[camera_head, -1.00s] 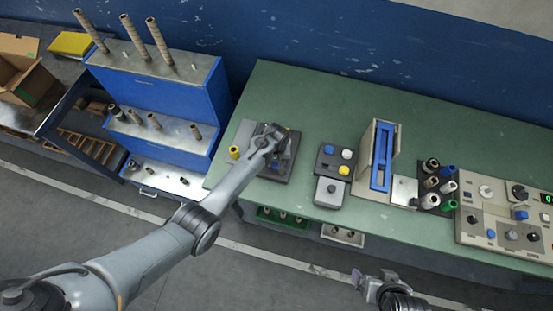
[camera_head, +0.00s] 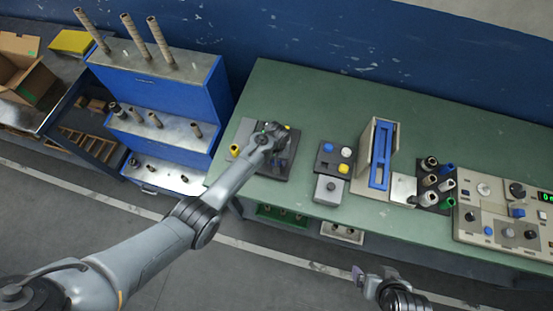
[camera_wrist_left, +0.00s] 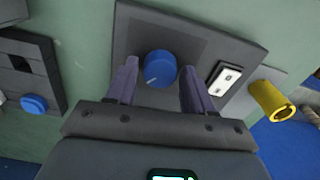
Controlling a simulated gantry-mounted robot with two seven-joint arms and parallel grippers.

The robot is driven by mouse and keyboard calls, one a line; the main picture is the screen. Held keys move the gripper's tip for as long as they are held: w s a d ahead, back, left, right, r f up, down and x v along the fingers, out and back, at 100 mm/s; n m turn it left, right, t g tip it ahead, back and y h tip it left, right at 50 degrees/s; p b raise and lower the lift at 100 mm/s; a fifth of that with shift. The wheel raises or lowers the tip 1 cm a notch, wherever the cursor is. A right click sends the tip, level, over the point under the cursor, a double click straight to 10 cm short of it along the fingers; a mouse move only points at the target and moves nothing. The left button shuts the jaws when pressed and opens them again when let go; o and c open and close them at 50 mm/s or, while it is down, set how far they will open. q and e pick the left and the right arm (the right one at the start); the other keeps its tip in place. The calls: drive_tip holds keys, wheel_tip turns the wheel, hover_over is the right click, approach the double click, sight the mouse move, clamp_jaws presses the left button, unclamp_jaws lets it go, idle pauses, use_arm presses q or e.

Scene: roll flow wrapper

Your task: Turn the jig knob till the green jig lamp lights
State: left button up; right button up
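The jig is a dark plate (camera_head: 293,171) near the left end of the green bench, partly hidden by my left arm in the head view. The left wrist view shows its round blue knob (camera_wrist_left: 160,68) with a light pointer line. My left gripper (camera_wrist_left: 158,85) is over the plate with its two fingers apart, one on each side of the knob; I cannot tell whether they touch it. A small white plate with two round spots (camera_wrist_left: 226,79) sits beside the knob. I see no lit green lamp on the visible part of the jig. My right gripper (camera_head: 362,278) is off the bench's front edge.
A yellow cylinder (camera_wrist_left: 272,100) stands beside the jig. A button box (camera_head: 335,160) and a blue-and-beige upright unit (camera_head: 381,155) are to the right, then several rollers and a control panel (camera_head: 505,217). Blue shelves (camera_head: 165,92) with tubes stand left.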

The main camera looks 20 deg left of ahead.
use_arm(q)
drive_tip(key=shift+o, duration=0.9)
drive_tip(key=shift+r, duration=0.1)
wheel_tip(320, 180, up, 11)
drive_tip(key=p, duration=0.1)
drive_tip(key=shift+f+p, duration=0.2)
drive_tip(key=shift+p, duration=0.15)
